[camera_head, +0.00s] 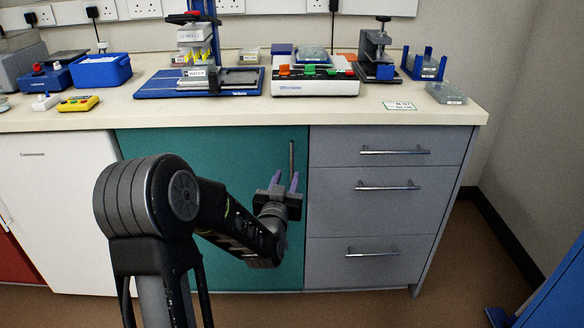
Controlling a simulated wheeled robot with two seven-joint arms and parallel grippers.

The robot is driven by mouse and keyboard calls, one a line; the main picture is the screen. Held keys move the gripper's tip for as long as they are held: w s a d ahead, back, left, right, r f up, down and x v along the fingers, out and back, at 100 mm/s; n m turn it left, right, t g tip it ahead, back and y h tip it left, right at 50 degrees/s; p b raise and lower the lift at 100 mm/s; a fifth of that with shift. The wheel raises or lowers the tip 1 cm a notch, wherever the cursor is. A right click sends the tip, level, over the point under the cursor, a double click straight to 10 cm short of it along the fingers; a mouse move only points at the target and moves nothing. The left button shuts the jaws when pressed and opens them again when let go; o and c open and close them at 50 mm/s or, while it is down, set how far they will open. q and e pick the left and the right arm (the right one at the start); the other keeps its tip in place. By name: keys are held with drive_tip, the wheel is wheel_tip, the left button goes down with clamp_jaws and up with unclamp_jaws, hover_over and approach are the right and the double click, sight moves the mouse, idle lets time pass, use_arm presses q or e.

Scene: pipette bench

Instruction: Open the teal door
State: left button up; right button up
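The teal door (220,146) is the front of a cabinet under the bench and looks closed. Its vertical metal handle (291,157) is near the door's top right edge. My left gripper (284,180) is in front of the door, just below the handle in the picture. Its two purple fingers point up and are apart, with nothing seen between them. Whether the fingertips touch the handle cannot be told, but they look apart from it. My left arm covers the lower middle of the door. My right gripper is not in view.
Grey drawers (384,190) with horizontal handles are right of the door, and a white cabinet door (62,205) is left of it. The benchtop (330,110) carries lab devices and a blue bin (100,72). Brown floor (470,270) is open at right; a blue object (550,300) stands at the lower right.

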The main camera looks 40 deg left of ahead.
sight(292, 165)
use_arm(q)
drive_tip(key=x, duration=0.7)
drive_tip(key=shift+w+a, duration=0.15)
drive_tip(key=shift+w, duration=0.2)
clamp_jaws()
idle(1.2)
